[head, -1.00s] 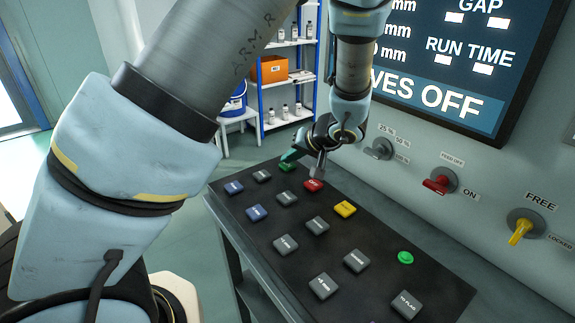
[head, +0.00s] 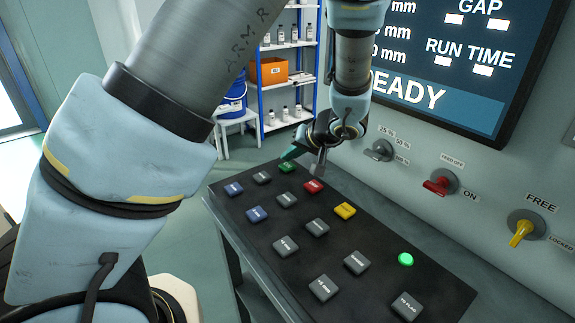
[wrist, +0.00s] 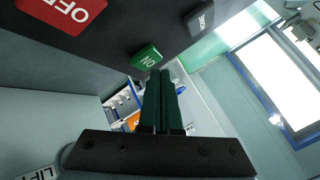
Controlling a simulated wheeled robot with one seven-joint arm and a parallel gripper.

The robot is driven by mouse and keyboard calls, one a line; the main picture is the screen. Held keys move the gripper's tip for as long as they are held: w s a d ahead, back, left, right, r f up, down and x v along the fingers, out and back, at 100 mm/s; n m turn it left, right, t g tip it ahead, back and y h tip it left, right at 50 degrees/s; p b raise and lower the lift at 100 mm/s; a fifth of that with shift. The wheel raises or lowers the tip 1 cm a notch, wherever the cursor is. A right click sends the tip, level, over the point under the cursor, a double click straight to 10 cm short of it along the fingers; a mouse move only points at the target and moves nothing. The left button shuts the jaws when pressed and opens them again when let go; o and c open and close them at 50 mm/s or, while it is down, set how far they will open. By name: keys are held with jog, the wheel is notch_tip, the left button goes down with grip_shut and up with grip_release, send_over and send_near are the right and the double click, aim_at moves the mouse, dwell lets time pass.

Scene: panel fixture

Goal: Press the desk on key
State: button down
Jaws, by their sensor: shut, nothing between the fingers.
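The green ON key (head: 287,167) sits at the far end of the dark desk panel (head: 335,250). In the wrist view the ON key (wrist: 147,57) is just beyond the fingertips, its lettering readable. My gripper (head: 290,154) is right over that key in the head view, its green fingers closed together with nothing between them. It also shows in the wrist view (wrist: 163,73). I cannot tell whether the tips touch the key. The screen (head: 430,90) reads "EADY", its left part hidden by my arm. A round green lamp (head: 405,259) on the panel is lit.
The red OFF key (head: 313,186) is close to my gripper, and a yellow key (head: 344,210) lies further along. Several grey and blue keys cover the panel. Rotary switches, including a red one (head: 438,186), stand on the wall to the right.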

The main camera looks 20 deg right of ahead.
aim_at(289, 168)
jog(key=shift+r, duration=0.2)
jog(key=shift+r+p, duration=1)
jog(key=shift+r, duration=1.45)
jog(key=a+g, duration=0.1)
jog(key=a, duration=0.3)
jog(key=a+n+g, duration=0.1)
jog(key=a+g, duration=0.1)
jog(key=a, duration=0.3)
jog(key=a+g, duration=0.1)
jog(key=a, duration=0.4)
jog(key=shift+f+g, duration=0.3)
jog(key=shift+f, duration=0.05)
jog(key=s+a+r+n+g+h, duration=0.1)
jog(key=s+a, duration=0.3)
jog(key=a, duration=0.4)
jog(key=s+a+r+n+g+h, duration=0.1)
jog(key=s+a, duration=0.3)
jog(key=a, duration=0.4)
jog(key=shift+a+r+h, duration=0.15)
jog(key=shift+r+h, duration=0.15)
jog(key=shift+h, duration=0.5)
